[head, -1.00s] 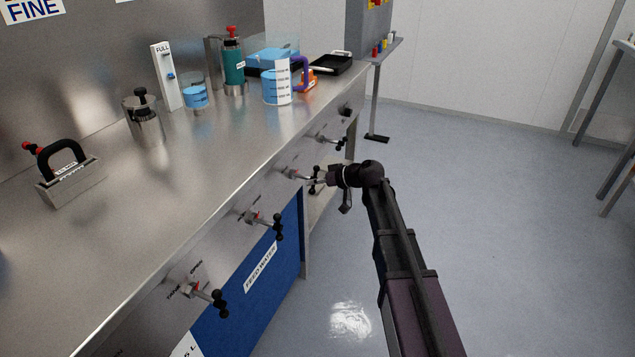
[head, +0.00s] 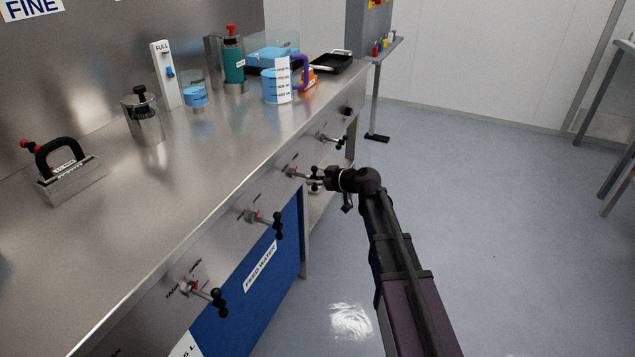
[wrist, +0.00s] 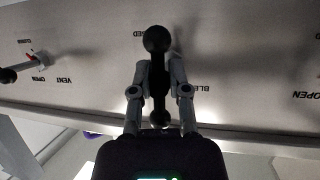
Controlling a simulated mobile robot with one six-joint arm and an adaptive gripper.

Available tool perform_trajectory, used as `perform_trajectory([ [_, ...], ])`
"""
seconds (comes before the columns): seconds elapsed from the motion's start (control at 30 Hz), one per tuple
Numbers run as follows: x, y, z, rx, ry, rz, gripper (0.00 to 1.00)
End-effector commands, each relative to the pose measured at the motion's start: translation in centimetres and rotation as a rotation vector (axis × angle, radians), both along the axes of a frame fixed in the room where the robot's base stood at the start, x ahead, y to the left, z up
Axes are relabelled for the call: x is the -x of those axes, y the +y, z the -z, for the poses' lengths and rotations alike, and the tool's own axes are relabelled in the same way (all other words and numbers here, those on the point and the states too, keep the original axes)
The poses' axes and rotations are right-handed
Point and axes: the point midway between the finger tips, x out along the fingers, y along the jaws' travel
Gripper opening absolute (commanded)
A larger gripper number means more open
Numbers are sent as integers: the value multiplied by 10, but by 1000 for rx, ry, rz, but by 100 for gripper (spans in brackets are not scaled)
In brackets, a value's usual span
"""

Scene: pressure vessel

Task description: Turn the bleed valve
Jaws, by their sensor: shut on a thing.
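The bleed valve's black handle (wrist: 157,62), a bar with ball ends, stands upright in the wrist view. The partly hidden label behind it starts with "BLE". My gripper (wrist: 158,88) is shut on the bar, with one grey finger on each side. In the head view, the valve's stem (head: 298,174) sticks out from the bench front, and my gripper (head: 318,183) is at its outer end. The fingers and wrist partly hide the handle there.
Similar valves (head: 268,220) (head: 208,294) line the bench front nearer me, and another (head: 332,140) is farther along. The vent valve (wrist: 35,60) is left in the wrist view. A gauge marked FULL (head: 163,60) stands on the bench. Floor right of my arm is clear.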

Motion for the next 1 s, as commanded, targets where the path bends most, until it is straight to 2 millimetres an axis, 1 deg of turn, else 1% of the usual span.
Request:
perform_trajectory([
  [0.03, -1, 2, -3, -12, 0, 3, 0],
  [0.17, -1, 2, -3, -12, 1, 3, 0],
  [0.2, -1, 2, -3, -12, 1, 3, 28],
  [0.3, -1, 1, -3, -11, 1, 3, 54],
  [0.73, 0, 0, -3, -7, 2, 1, 54],
  [0.87, 0, 0, -9, -7, 2, 1, 54],
  [1.0, 0, 0, -22, -6, 2, 1, 54],
])
